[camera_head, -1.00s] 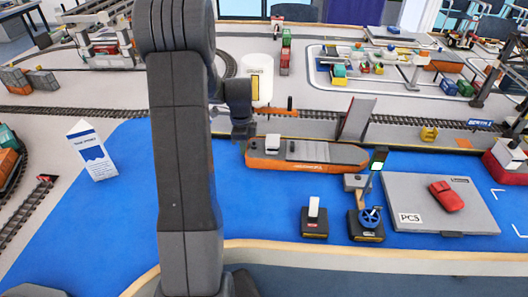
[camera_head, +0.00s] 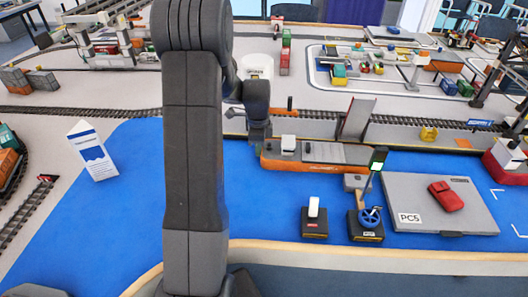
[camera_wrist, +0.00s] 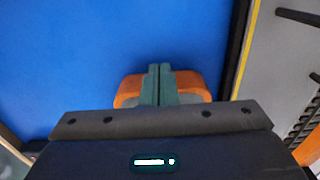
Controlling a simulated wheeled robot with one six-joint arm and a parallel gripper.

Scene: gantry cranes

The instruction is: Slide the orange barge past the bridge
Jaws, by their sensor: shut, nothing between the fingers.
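The orange barge (camera_head: 330,153), with a grey deck and a small white cabin at its left end, lies on the blue water along the far quay. Its right end reaches the tilted-up grey bridge leaf (camera_head: 357,118) and is partly hidden by the signal post. My gripper (camera_head: 262,140) is at the barge's left end, low to the water. In the wrist view, my green fingers (camera_wrist: 160,72) are together and empty, with the orange end of the barge (camera_wrist: 130,92) showing on both sides of them. Whether they touch the hull is not clear.
A signal post with a green light (camera_head: 379,155) stands in front of the barge's right end. A blue handwheel (camera_head: 370,216), a white lever (camera_head: 314,208) and a grey platform (camera_head: 405,190) with a red car are nearer. Open water lies left.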

